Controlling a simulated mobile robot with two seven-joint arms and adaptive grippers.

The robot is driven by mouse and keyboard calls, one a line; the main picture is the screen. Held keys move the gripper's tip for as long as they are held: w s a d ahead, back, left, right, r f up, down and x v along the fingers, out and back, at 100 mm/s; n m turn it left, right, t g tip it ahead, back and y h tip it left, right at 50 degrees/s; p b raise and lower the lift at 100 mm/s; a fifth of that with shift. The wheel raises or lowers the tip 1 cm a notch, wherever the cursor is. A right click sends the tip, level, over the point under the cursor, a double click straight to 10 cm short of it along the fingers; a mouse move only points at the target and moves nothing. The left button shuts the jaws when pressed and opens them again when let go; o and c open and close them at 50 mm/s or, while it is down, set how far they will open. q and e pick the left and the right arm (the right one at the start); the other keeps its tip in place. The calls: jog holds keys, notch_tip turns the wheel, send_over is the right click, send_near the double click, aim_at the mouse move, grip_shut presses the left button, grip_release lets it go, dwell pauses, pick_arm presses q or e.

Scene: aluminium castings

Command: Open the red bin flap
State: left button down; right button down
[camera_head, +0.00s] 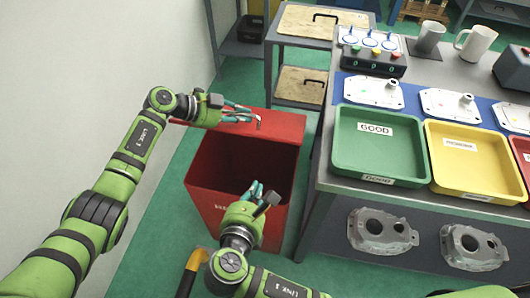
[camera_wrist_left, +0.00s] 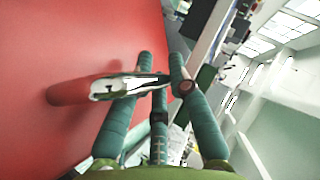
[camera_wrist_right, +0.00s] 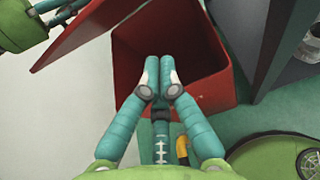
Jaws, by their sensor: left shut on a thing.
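The red bin (camera_head: 237,215) stands on the floor left of the table, its dark inside showing. Its red flap (camera_head: 278,126) is raised at the back edge of the opening. My left gripper (camera_head: 256,120) is at the flap and shut on its handle.
The grey table (camera_head: 312,160) stands close to the bin's right side. It carries a green tray (camera_head: 345,150), a yellow tray (camera_head: 440,170) and several castings. More castings (camera_head: 382,232) show below the trays. A white wall (camera_head: 90,70) is at the left.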

pick_arm(q)
jog(key=shift+r, duration=0.1)
pick_arm(e)
jog(key=w+d, duration=0.3)
jog(key=w, duration=0.8)
jog(key=shift+d+r, duration=0.25)
jog(key=shift+d, duration=0.1)
